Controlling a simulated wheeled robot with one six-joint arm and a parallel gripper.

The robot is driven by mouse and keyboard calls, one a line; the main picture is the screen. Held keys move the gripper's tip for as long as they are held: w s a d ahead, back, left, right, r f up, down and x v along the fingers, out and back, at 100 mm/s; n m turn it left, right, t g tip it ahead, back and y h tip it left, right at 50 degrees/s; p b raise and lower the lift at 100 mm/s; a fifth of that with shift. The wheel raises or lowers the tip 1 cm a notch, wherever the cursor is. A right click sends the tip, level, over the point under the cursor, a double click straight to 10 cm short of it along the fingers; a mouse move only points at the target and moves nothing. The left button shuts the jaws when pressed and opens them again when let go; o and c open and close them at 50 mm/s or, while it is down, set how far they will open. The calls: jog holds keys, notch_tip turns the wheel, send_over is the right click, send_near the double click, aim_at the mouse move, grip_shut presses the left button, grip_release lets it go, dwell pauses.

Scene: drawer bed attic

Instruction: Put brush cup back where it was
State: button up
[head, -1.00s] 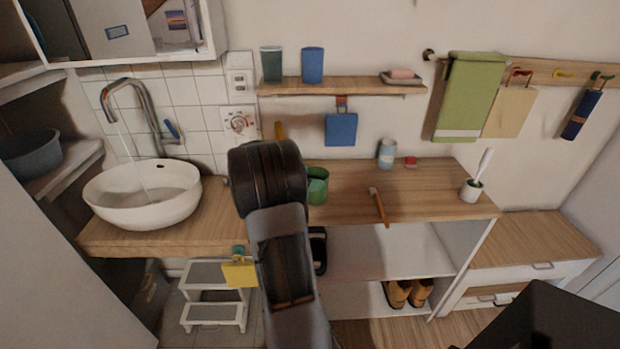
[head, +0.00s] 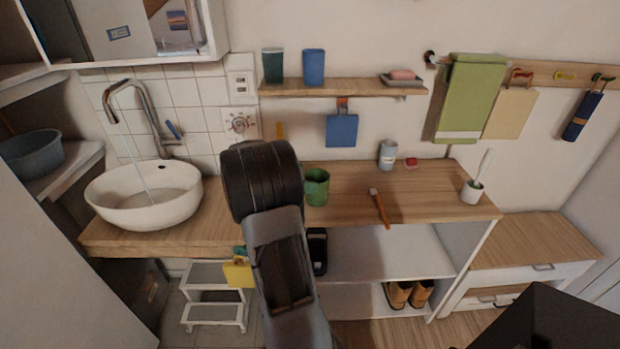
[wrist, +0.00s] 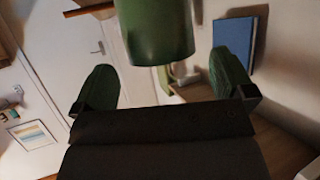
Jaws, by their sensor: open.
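A white cup with a white brush standing in it, the likely brush cup (head: 473,190), is upright at the right end of the wooden counter. A green cup (head: 316,187) stands upright on the counter just right of my wrist. A green cylinder, which looks like this cup (wrist: 155,30), fills the top middle of the wrist view, ahead of my fingers. My gripper (wrist: 163,72) is open with nothing between its fingers. In the head view my own wrist hides the fingers, so their exact gap to the green cup cannot be told.
An orange-handled tool (head: 379,208) and a pale blue tumbler (head: 388,155) are on the counter (head: 430,200). The wall shelf (head: 345,88) holds two cups and a soap dish. A blue board (head: 342,130) hangs below it. A basin (head: 145,196) is at left.

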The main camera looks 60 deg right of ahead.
jog(key=w+a+r+n+t+h, duration=0.1)
jog(key=w+a+r+n+t, duration=0.3)
jog(key=w+a+r+t, duration=0.3)
jog(key=w+a+r+n+t+h, duration=0.1)
jog(key=w+a+r+n+t, duration=0.25)
jog(key=w+a+t, duration=0.45)
jog(key=w+a+r+n+t+y, duration=0.1)
jog(key=w+a+n+t+y, duration=0.25)
jog(key=a+n+y, duration=0.65)
jog(key=s+a+f+n+g+y, duration=0.2)
jog(key=s+a+f, duration=0.1)
jog(key=s+a, duration=0.3)
jog(key=s+a+f+n+g+y, duration=0.2)
jog(key=s+a+f+n+y, duration=0.15)
jog(key=a, duration=0.55)
jog(key=s+f+n+g+h, duration=0.1)
jog(key=s+f+g, duration=0.1)
jog(key=s, duration=0.4)
jog(key=s+f+g+h, duration=0.1)
jog(key=s+f+g, duration=0.2)
jog(key=s, duration=0.4)
notch_tip(320, 180, up, 9)
jog(key=p, duration=0.8)
jog(key=shift+r+n+t, duration=0.2)
jog(key=shift+n+t, duration=0.1)
jog(key=shift+t, duration=0.05)
